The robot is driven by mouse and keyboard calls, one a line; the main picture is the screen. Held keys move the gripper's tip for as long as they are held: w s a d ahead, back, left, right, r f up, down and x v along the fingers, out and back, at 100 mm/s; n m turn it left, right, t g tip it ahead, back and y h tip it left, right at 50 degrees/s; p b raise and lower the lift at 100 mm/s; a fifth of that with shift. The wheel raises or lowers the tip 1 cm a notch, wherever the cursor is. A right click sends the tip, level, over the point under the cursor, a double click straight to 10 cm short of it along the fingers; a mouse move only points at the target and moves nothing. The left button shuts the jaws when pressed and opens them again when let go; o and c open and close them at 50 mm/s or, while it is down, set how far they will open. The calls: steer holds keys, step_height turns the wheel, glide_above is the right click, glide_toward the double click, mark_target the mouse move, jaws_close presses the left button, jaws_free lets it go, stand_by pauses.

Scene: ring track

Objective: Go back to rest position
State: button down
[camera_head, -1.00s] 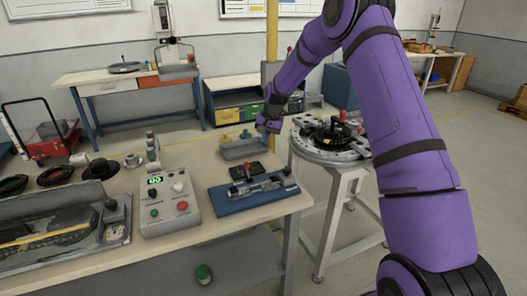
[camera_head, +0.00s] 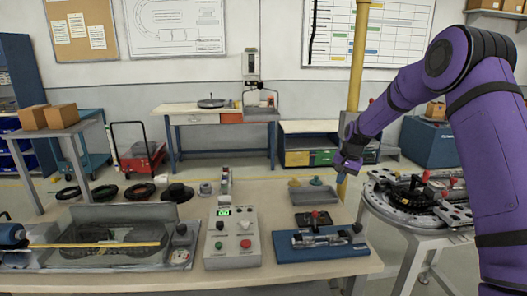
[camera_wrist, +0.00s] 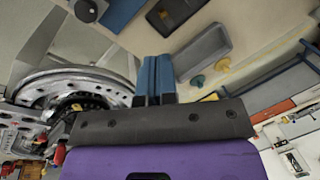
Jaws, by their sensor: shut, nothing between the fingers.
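My purple arm comes in from the right in the head view. My gripper (camera_head: 341,178) hangs in the air near the right end of the workbench (camera_head: 283,204), apart from the things on it. In the wrist view the two blue fingers of my gripper (camera_wrist: 155,62) lie side by side, shut with nothing between them. Below the gripper in the wrist view are the grey tray (camera_wrist: 203,50) and part of the round ring fixture (camera_wrist: 70,83).
The ring fixture (camera_head: 385,205) stands on its own table at right. A blue vise (camera_head: 322,243), a control box (camera_head: 232,256) and a grey tray (camera_head: 313,195) are on the workbench. Several black rings lie at left. A yellow pole (camera_head: 359,65) rises behind my gripper.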

steer(key=s+a+r+n+t+h, duration=0.1)
steer(key=s+a+r+n+t, duration=0.2)
steer(key=s+r, duration=1.85)
steer(key=s+a+r+n, duration=0.1)
steer(key=s+r+n, duration=0.1)
steer(key=s, duration=2.5)
steer(key=shift+s+a+r+n+t+h, duration=0.15)
steer(key=shift+a+r+n+t+h, duration=0.05)
steer(key=shift+a+n+t+h, duration=0.25)
